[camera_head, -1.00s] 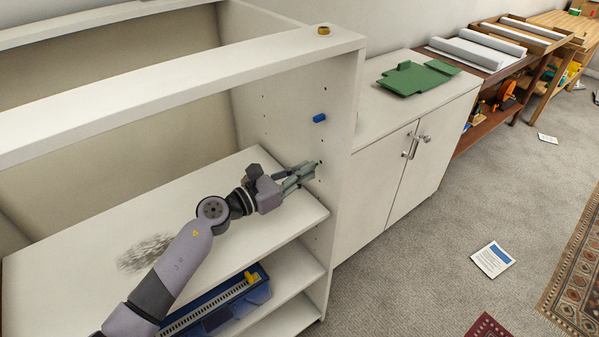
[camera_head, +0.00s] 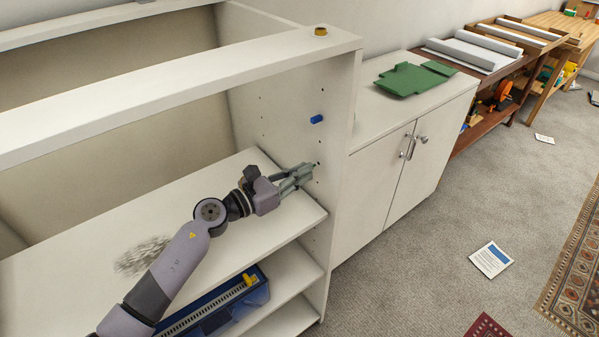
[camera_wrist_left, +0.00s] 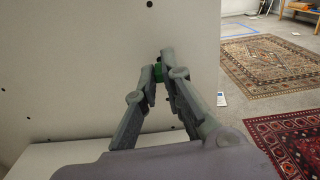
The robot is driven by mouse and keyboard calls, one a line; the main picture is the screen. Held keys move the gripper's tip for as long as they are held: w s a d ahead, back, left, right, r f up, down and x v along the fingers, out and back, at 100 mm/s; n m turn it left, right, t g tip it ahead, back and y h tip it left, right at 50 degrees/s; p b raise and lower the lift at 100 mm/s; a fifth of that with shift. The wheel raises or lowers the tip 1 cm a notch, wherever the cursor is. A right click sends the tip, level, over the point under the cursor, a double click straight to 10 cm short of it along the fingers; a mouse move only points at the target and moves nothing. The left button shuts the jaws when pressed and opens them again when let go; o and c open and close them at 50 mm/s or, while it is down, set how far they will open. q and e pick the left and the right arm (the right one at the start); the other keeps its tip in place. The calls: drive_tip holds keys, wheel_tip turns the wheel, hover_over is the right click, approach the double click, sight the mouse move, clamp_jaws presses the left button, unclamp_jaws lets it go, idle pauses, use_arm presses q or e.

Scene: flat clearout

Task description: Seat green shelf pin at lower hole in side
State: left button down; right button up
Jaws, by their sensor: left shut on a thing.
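My left gripper (camera_head: 308,170) reaches across the white shelf to the inner face of the cabinet's right side panel (camera_head: 278,115). In the left wrist view, its fingertips (camera_wrist_left: 162,70) are shut on the green shelf pin (camera_wrist_left: 159,71), of which only a small part shows between them. The pin is close to the panel; I cannot tell whether it touches or enters a hole. Dark holes (camera_wrist_left: 149,4) show in the panel. A blue pin (camera_head: 316,119) sticks out of the panel above the gripper. My right gripper is not in view.
The white shelf board (camera_head: 70,265) lies under my arm. A brass-coloured ring (camera_head: 321,31) lies on the cabinet top. A low white cabinet with a green folded piece (camera_head: 405,78) stands to the right.

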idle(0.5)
use_arm(q)
drive_tip(key=shift+b+x, duration=0.35)
drive_tip(key=shift+x, duration=0.6)
